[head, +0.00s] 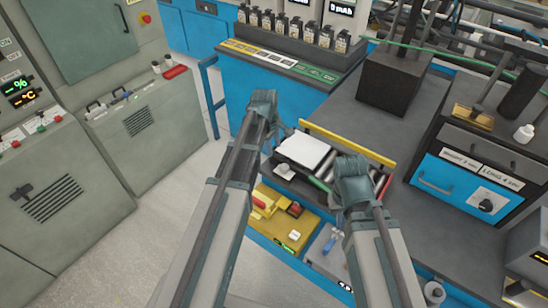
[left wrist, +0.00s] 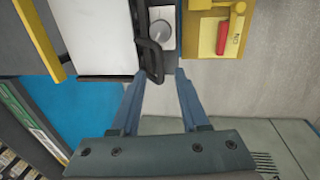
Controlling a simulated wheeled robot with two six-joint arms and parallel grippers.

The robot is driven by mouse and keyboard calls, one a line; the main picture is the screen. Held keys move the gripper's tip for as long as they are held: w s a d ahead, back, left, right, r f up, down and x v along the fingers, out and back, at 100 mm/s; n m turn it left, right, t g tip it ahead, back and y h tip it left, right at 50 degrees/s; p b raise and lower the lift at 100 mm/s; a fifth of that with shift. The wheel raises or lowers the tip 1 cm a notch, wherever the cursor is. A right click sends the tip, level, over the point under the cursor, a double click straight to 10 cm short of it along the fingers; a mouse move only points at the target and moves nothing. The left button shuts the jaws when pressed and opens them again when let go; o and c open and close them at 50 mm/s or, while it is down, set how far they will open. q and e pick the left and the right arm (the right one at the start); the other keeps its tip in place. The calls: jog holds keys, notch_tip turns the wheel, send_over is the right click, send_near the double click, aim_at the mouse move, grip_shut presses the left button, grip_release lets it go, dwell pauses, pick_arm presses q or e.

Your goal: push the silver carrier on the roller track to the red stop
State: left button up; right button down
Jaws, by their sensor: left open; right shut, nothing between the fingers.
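The silver carrier (head: 303,150) is a pale flat plate on the roller track (head: 333,170); bare rollers show to its right. Its plate also shows in the left wrist view (left wrist: 92,35), beside a dark handle (left wrist: 150,58) and a grey knob. My left gripper (head: 280,130) is at the carrier's left end. In the left wrist view its open fingers (left wrist: 159,76) are either side of the handle's near end; contact cannot be told. My right gripper (head: 343,203) is shut and empty over the track's right part.
A yellow rail (head: 348,144) runs along the track's far side. Below the track are a yellow box (head: 285,222) with red parts and a grey tray (head: 330,255). A dark block (head: 392,82) and blue-fronted drawer unit (head: 470,180) stand right. Open floor lies left.

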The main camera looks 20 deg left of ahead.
pick_arm(q)
jog(key=shift+w+f+b, duration=0.2)
jog(key=shift+f+b, duration=0.55)
jog(key=shift+f, duration=0.45)
grip_shut()
dwell(0.6)
